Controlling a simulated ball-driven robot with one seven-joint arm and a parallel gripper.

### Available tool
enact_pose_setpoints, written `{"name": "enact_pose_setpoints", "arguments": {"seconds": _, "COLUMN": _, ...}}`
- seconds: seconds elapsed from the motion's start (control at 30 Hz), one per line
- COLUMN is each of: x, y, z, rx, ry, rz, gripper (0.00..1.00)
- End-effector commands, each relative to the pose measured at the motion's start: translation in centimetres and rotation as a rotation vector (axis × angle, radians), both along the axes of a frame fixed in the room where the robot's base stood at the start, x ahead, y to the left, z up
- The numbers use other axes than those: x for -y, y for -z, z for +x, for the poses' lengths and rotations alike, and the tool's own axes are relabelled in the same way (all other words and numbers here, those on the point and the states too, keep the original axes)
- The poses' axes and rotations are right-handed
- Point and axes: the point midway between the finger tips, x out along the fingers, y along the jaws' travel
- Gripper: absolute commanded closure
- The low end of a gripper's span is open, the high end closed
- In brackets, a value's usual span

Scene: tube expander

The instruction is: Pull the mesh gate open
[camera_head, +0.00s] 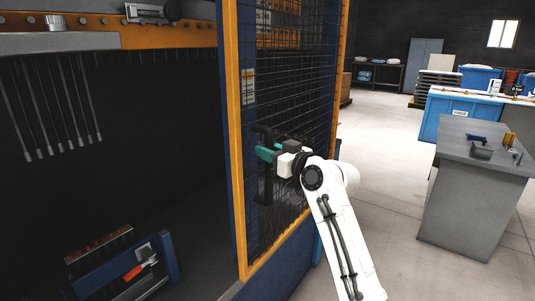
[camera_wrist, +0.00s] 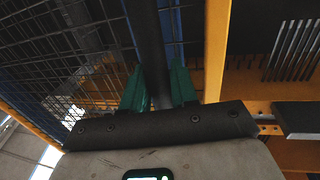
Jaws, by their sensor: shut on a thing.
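The mesh gate (camera_head: 290,80) is a wire grid panel in an orange frame, near the middle of the head view. A dark bar handle (camera_head: 264,130) stands upright on its face, its upper end bent. My gripper (camera_head: 266,155) has green fingers and is at this handle, shut on it. In the wrist view the handle (camera_wrist: 148,50) runs between the two green fingers of my gripper (camera_wrist: 158,88). The mesh (camera_wrist: 60,50) shows to the left there, with an orange upright (camera_wrist: 216,50) to the right. The lower part of the handle is partly hidden by my gripper.
The dark machine interior (camera_head: 130,150) lies left of the gate, with several hanging rods (camera_head: 65,105) and a rack holding an orange-handled item (camera_head: 135,270). The floor (camera_head: 385,150) between is clear.

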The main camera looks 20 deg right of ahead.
Motion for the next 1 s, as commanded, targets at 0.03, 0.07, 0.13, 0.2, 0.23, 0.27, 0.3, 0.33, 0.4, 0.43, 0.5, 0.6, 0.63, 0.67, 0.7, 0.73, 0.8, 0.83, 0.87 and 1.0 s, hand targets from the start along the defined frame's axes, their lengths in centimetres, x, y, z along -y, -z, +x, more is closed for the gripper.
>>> {"name": "enact_pose_setpoints", "arguments": {"seconds": 0.03, "x": 0.1, "y": 0.1, "z": 0.0, "rx": -0.004, "ry": 0.002, "rz": -0.001, "gripper": 1.0}}
{"name": "enact_pose_setpoints", "arguments": {"seconds": 0.07, "x": 0.1, "y": 0.1, "z": 0.0, "rx": -0.004, "ry": 0.002, "rz": -0.001, "gripper": 0.71}}
{"name": "enact_pose_setpoints", "arguments": {"seconds": 0.13, "x": 0.1, "y": 0.1, "z": 0.0, "rx": -0.004, "ry": 0.001, "rz": -0.001, "gripper": 0.64}}
{"name": "enact_pose_setpoints", "arguments": {"seconds": 0.2, "x": 0.1, "y": 0.1, "z": 0.0, "rx": -0.003, "ry": 0.001, "rz": 0.0, "gripper": 0.58}}
{"name": "enact_pose_setpoints", "arguments": {"seconds": 0.23, "x": 0.0, "y": 0.1, "z": 0.0, "rx": -0.003, "ry": 0.001, "rz": 0.0, "gripper": 0.55}}
{"name": "enact_pose_setpoints", "arguments": {"seconds": 0.27, "x": 0.0, "y": 0.1, "z": 0.0, "rx": -0.003, "ry": 0.001, "rz": 0.0, "gripper": 0.55}}
{"name": "enact_pose_setpoints", "arguments": {"seconds": 0.3, "x": 0.0, "y": 0.1, "z": 0.0, "rx": -0.002, "ry": 0.001, "rz": 0.0, "gripper": 0.55}}
{"name": "enact_pose_setpoints", "arguments": {"seconds": 0.33, "x": 0.0, "y": 0.1, "z": 0.0, "rx": -0.002, "ry": 0.001, "rz": 0.0, "gripper": 0.55}}
{"name": "enact_pose_setpoints", "arguments": {"seconds": 0.4, "x": 0.0, "y": 0.1, "z": 0.0, "rx": -0.002, "ry": 0.0, "rz": -0.001, "gripper": 0.55}}
{"name": "enact_pose_setpoints", "arguments": {"seconds": 0.43, "x": 0.0, "y": 0.1, "z": 0.0, "rx": -0.002, "ry": 0.0, "rz": -0.001, "gripper": 0.55}}
{"name": "enact_pose_setpoints", "arguments": {"seconds": 0.5, "x": 0.0, "y": 0.1, "z": -0.1, "rx": -0.002, "ry": 0.0, "rz": -0.001, "gripper": 0.55}}
{"name": "enact_pose_setpoints", "arguments": {"seconds": 0.6, "x": 0.3, "y": 0.2, "z": -0.6, "rx": -0.002, "ry": 0.001, "rz": 0.0, "gripper": 0.55}}
{"name": "enact_pose_setpoints", "arguments": {"seconds": 0.63, "x": 0.4, "y": 0.2, "z": -0.9, "rx": -0.001, "ry": 0.001, "rz": 0.001, "gripper": 0.55}}
{"name": "enact_pose_setpoints", "arguments": {"seconds": 0.67, "x": 0.6, "y": 0.2, "z": -1.2, "rx": 0.0, "ry": 0.001, "rz": 0.001, "gripper": 0.55}}
{"name": "enact_pose_setpoints", "arguments": {"seconds": 0.7, "x": 0.8, "y": 0.2, "z": -1.8, "rx": 0.0, "ry": 0.001, "rz": 0.001, "gripper": 0.55}}
{"name": "enact_pose_setpoints", "arguments": {"seconds": 0.73, "x": 1.0, "y": 0.3, "z": -2.2, "rx": -0.001, "ry": 0.001, "rz": 0.001, "gripper": 0.55}}
{"name": "enact_pose_setpoints", "arguments": {"seconds": 0.8, "x": 1.5, "y": 0.2, "z": -3.4, "rx": 0.0, "ry": 0.002, "rz": 0.0, "gripper": 0.55}}
{"name": "enact_pose_setpoints", "arguments": {"seconds": 0.83, "x": 1.8, "y": 0.3, "z": -4.0, "rx": -0.001, "ry": 0.003, "rz": 0.0, "gripper": 0.55}}
{"name": "enact_pose_setpoints", "arguments": {"seconds": 0.87, "x": 2.0, "y": 0.3, "z": -4.5, "rx": 0.0, "ry": 0.003, "rz": 0.0, "gripper": 0.55}}
{"name": "enact_pose_setpoints", "arguments": {"seconds": 1.0, "x": 3.0, "y": 0.2, "z": -6.9, "rx": 0.0, "ry": 0.003, "rz": 0.001, "gripper": 0.55}}
